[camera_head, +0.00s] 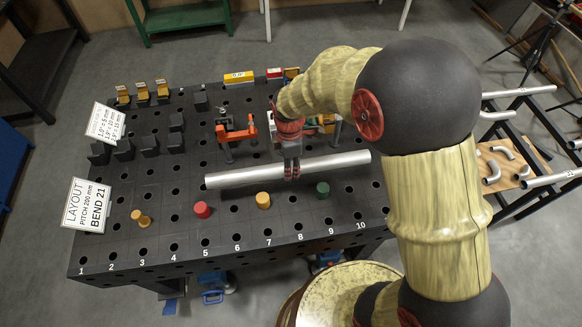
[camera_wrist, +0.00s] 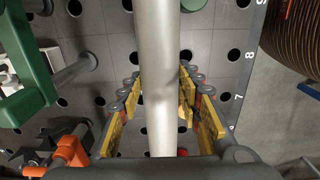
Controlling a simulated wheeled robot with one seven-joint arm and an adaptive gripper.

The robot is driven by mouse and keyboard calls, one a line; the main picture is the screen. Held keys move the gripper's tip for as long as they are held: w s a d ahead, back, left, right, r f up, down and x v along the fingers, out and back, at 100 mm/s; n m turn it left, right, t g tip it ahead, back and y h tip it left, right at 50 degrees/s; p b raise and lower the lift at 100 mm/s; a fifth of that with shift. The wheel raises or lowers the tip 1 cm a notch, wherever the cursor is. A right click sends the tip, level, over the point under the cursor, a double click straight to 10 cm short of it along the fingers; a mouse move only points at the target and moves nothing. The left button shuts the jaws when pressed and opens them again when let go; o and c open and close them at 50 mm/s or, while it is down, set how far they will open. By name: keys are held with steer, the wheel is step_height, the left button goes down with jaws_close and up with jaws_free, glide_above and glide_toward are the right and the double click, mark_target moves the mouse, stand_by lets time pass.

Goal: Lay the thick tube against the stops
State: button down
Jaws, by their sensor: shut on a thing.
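A long, straight silvery tube (camera_head: 240,178) lies nearly level across the picture over the black table's right half, its right end slightly higher in the picture. My gripper (camera_head: 291,170) is shut on it right of its middle. In the wrist view the tube (camera_wrist: 158,50) runs up the picture between the yellow finger pads (camera_wrist: 160,110). Below the tube in the head view stand a red peg (camera_head: 202,210), a yellow peg (camera_head: 263,200) and a green peg (camera_head: 322,189), apart from it. I cannot tell whether these are the stops, or whether the tube touches the table.
An orange clamp (camera_head: 237,133) stands behind the tube. Another yellow peg (camera_head: 140,217) stands front left. A rack of tubes (camera_head: 518,92) is at the right.

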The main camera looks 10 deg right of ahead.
steer(key=b, duration=0.3)
glide_above(291, 188)
steer(key=w, duration=0.1)
steer(key=shift+a+f, duration=0.1)
steer(key=shift+f, duration=2.15)
steer(key=shift+f, duration=0.25)
steer(key=shift+f+b, duration=0.35)
steer(key=shift+f+b, duration=0.7)
steer(key=shift+f, duration=0.75)
steer(key=shift+s, duration=0.45)
steer(key=c, duration=1.2)
jaws_free()
steer(key=shift+c, duration=0.2)
steer(key=shift+o, duration=0.4)
steer(key=shift+s+f, duration=0.1)
step_height(291, 188, up, 12)
